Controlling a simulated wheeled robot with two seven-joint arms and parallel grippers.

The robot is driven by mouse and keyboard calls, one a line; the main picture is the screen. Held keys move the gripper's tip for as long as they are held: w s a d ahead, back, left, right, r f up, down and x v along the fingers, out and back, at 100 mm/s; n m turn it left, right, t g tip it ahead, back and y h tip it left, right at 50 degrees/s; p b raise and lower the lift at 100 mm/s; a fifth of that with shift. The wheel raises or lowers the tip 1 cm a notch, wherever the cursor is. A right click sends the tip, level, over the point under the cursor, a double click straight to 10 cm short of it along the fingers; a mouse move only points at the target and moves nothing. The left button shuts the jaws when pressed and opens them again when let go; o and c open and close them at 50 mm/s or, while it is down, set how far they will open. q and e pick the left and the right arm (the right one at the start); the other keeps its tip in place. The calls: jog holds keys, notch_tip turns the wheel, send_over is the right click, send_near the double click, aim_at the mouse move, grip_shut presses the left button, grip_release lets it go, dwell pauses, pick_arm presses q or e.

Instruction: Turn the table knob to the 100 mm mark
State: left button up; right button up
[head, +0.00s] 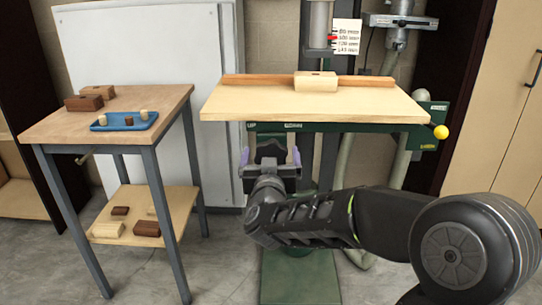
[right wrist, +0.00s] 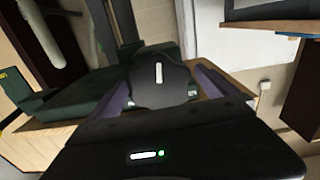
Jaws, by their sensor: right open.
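The table knob (right wrist: 158,88) is black and lobed, with a white line that looks roughly upright in the right wrist view. In the head view the dark knob (head: 270,150) is below the front of the machine table (head: 330,107), partly hidden by my right gripper. My right gripper (head: 270,158) is open, with its purple-grey fingers on either side of the knob; I cannot tell whether they touch it. A white scale card (head: 346,34) with several mm marks stands behind the table, and a red pointer (head: 332,38) appears near its 100 mm line. My left gripper is out of view.
A wooden block (head: 316,82) and a brown fence (head: 255,80) are on the machine table. A yellow ball knob (head: 441,132) sticks out at its right end. A side table (head: 60,126) at left bears blocks and a blue tray (head: 102,126).

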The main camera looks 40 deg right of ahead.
jog(key=shift+w+d, duration=0.3)
jog(key=shift+w, duration=0.05)
jog(key=shift+c, duration=0.5)
jog(key=c, duration=1.2)
jog(key=shift+f+m+b, duration=0.15)
jog(key=shift+m+b, duration=0.4)
jog(key=shift+m, duration=0.05)
jog(key=shift+c, duration=0.2)
jog(key=shift+m, duration=0.4)
jog(key=o, duration=1.3)
jog(key=shift+o, duration=0.2)
